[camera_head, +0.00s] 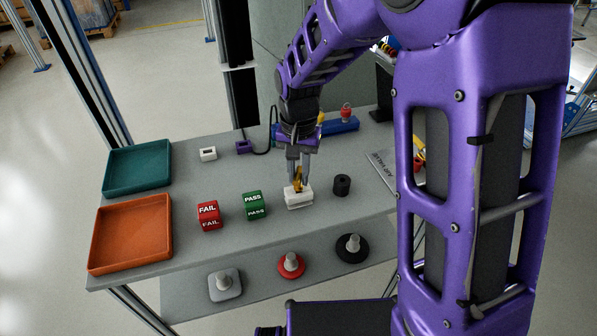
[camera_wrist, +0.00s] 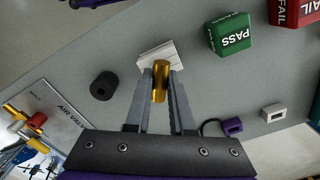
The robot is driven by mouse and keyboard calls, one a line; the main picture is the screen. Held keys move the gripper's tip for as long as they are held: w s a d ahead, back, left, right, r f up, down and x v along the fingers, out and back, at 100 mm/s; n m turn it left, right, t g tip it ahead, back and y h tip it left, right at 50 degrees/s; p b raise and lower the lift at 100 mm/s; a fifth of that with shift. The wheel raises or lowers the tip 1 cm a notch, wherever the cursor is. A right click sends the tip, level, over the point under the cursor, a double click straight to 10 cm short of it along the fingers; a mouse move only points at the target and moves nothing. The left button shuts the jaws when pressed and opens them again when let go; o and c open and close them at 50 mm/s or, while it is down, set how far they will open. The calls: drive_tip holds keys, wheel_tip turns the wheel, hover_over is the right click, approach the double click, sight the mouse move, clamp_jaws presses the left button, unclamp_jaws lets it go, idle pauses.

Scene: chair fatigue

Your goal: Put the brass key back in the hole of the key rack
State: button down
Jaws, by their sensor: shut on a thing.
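The brass key (camera_wrist: 159,82) is a golden upright piece between my fingers; it also shows in the head view (camera_head: 298,184). My gripper (camera_head: 299,180) points down and is shut on it. Directly below is a white block (camera_head: 299,201), which looks like the key rack. It shows beyond the fingertips in the wrist view (camera_wrist: 157,58). The key's lower end is at the block's top, and the hole is hidden. I cannot tell whether the key is in the hole or just above it.
A black cylinder (camera_head: 342,185) stands close right of the white block. A green PASS cube (camera_head: 255,205) and a red FAIL cube (camera_head: 208,215) stand left. Orange (camera_head: 95,250) and green (camera_head: 107,175) trays are at far left. A blue block (camera_head: 340,126) is behind.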

drive_tip(key=shift+f, duration=0.4)
drive_tip(key=c, duration=0.7)
unclamp_jaws()
wheel_tip(320, 180, up, 18)
drive_tip(key=p, duration=0.3)
drive_tip(key=shift+f, duration=0.2)
